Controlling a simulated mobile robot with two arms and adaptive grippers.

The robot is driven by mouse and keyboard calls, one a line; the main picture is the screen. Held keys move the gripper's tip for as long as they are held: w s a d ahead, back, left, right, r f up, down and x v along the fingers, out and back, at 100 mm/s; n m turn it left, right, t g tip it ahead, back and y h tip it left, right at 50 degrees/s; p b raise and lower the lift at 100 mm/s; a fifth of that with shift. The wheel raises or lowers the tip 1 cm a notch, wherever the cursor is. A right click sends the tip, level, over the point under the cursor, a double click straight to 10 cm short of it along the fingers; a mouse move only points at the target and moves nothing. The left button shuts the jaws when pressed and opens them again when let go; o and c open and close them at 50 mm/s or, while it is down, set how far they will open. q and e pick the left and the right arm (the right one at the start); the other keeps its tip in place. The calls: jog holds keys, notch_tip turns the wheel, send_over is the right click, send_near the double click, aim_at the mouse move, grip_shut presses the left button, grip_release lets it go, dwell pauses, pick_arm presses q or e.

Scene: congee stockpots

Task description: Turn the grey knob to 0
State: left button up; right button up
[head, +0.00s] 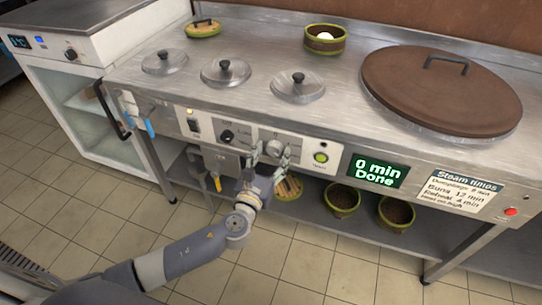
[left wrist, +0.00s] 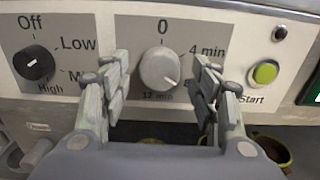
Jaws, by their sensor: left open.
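The grey knob (head: 274,147) is on the front panel of the steel counter, and it also shows in the left wrist view (left wrist: 159,69). Its dial plate has 0 at the top, 4 min at upper right and 12 min at the bottom; a label at lower right is partly hidden by a finger. A light mark on the knob seems to point to the lower right. My left gripper (left wrist: 161,66) is open, with one finger on each side of the knob and gaps visible. It also shows at the panel in the head view (head: 272,153). My right gripper is not in view.
A black knob (left wrist: 34,63) marked Off, Low and High is left of the grey knob. A green Start button (left wrist: 264,73) is to the right. The display (head: 377,171) reads "0 min Done". Several bowls sit on the shelf below.

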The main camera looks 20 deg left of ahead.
pick_arm(q)
jog(key=shift+c, duration=0.6)
jog(key=c, duration=1)
jog(key=shift+o, duration=0.2)
